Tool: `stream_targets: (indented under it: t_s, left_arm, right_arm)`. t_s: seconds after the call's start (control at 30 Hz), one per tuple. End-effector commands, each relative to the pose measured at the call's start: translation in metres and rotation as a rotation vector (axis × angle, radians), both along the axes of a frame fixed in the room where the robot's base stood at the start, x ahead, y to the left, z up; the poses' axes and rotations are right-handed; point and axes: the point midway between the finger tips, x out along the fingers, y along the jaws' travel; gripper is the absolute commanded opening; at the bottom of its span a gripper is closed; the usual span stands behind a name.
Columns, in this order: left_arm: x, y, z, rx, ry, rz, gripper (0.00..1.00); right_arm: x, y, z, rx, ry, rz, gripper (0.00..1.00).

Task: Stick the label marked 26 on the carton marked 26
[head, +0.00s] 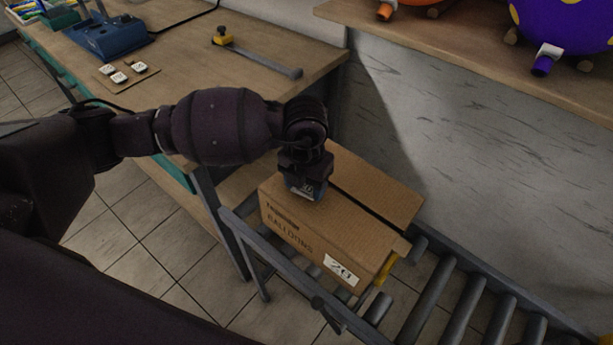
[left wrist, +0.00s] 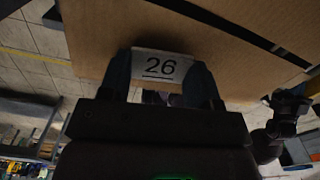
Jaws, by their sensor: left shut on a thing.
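The brown carton (head: 290,215) sits on the roller conveyor, printed "BALLOONS" on its front side, with a white tag (head: 341,270) that appears to read 26. A dark strip runs along its top. My left gripper (head: 304,190) points down at the carton's top, near its left end. It is shut on the label marked 26 (left wrist: 160,66), whose number faces the left wrist camera. The label lies close against the cardboard (left wrist: 105,30); I cannot tell whether it touches.
The roller conveyor (head: 432,295) runs on to the lower right, its rollers empty there.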

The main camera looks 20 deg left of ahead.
Motion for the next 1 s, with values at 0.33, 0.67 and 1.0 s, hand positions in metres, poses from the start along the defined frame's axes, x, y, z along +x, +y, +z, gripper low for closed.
stream_targets:
  t_s: [0.33,0.67,1.0]
  left_arm:
    - [0.0,0.0,-0.003,0.0,-0.001,0.0,0.36]
    - [0.0,0.0,-0.003,0.0,0.0,0.0,0.87]
    - [0.0,0.0,0.008,0.0,-0.004,0.0,0.87]
  right_arm:
    - [0.0,-0.001,-0.001,-0.003,0.002,0.002,0.0]
    - [0.001,0.0,-0.001,0.001,0.001,0.001,0.0]
    - [0.004,0.002,0.009,0.007,-0.013,-0.004,0.0]
